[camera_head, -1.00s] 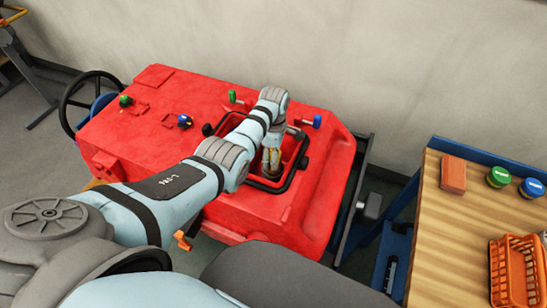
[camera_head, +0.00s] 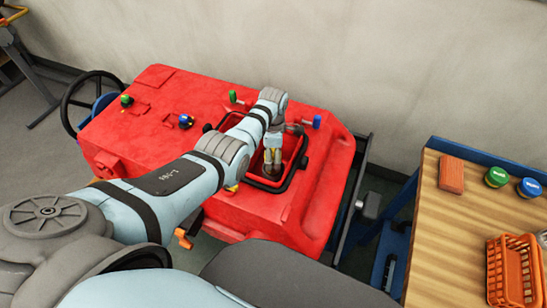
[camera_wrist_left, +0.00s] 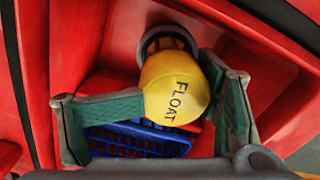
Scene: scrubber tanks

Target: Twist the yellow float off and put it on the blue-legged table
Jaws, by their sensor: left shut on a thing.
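The yellow float (camera_wrist_left: 172,85), marked FLOAT, is in the left wrist view, at the mouth of a dark round fitting inside the red tank (camera_head: 150,110). My left gripper (camera_head: 270,165) reaches down into the tank opening. In the left wrist view my left gripper (camera_wrist_left: 180,105) has a green finger on each side of the float and is shut on it. The float is mostly hidden in the head view. The blue-legged table (camera_head: 430,235) has a wooden top and stands at the right. My right gripper is not in view.
On the table are a reddish-brown block (camera_head: 452,174), a green-lidded jar (camera_head: 497,177), a blue-lidded jar (camera_head: 531,187) and an orange basket (camera_head: 510,275). A blue basket (camera_wrist_left: 130,140) sits in the tank below the float. The front left of the tabletop is bare.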

